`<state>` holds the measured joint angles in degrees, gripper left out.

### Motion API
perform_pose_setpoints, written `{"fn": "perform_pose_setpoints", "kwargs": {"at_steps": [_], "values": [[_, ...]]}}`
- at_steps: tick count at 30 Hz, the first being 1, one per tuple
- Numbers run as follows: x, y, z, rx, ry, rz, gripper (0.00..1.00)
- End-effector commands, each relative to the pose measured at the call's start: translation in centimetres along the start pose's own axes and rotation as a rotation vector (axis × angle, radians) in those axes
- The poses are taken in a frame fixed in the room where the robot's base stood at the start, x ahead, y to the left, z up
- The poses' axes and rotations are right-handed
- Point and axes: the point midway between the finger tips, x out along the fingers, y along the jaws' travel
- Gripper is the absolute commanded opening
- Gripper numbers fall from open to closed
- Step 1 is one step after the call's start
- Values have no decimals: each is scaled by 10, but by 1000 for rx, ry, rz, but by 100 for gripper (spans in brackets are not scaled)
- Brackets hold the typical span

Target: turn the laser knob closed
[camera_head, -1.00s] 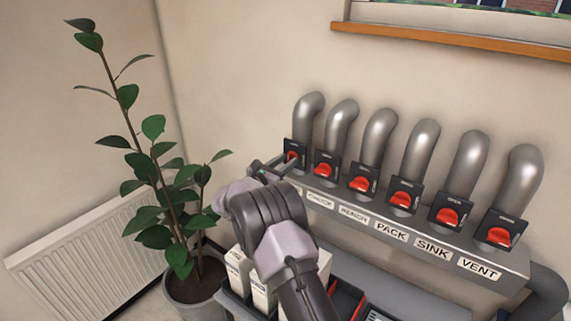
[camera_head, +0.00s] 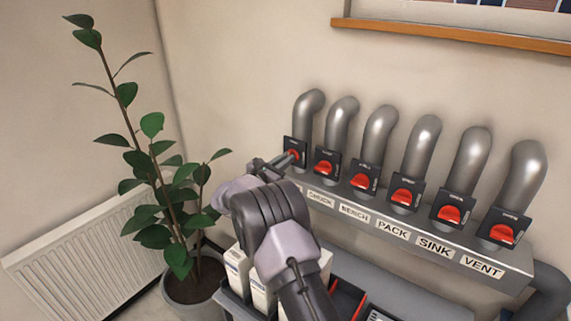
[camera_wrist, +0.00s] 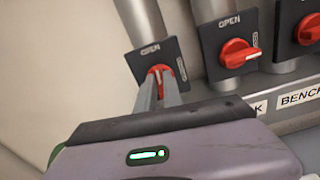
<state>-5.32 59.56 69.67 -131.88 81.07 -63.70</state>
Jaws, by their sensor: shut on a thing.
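The leftmost red knob (camera_head: 294,154) sits on a dark square plate below the leftmost grey pipe. In the wrist view the same red knob (camera_wrist: 159,72) is between my fingertips, on a plate with OPEN at its top edge and small lettering down its right side. My gripper (camera_head: 284,160) is shut on this knob; in the wrist view its fingers (camera_wrist: 159,84) reach up to it from below. The fingers cover the knob's lower part. My arm hides the label under this knob, so its name cannot be read.
To the right, a row of similar red knobs (camera_head: 325,167) sits above labels reading CHUCK, BENCH, PACK, SINK and VENT on a grey ledge (camera_head: 505,256). The neighbouring knob (camera_wrist: 238,53) is close by. A potted plant (camera_head: 152,125) and radiator (camera_head: 85,243) stand left.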

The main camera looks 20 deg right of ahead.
Motion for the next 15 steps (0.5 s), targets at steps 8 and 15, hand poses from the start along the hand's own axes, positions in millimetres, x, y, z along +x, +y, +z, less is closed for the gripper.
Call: {"fn": "perform_pose_setpoints", "kwargs": {"at_steps": [8,15], "values": [[0,-2,-7,238,-1,0,0],[0,-3,-7,467,-1,0,0]]}}
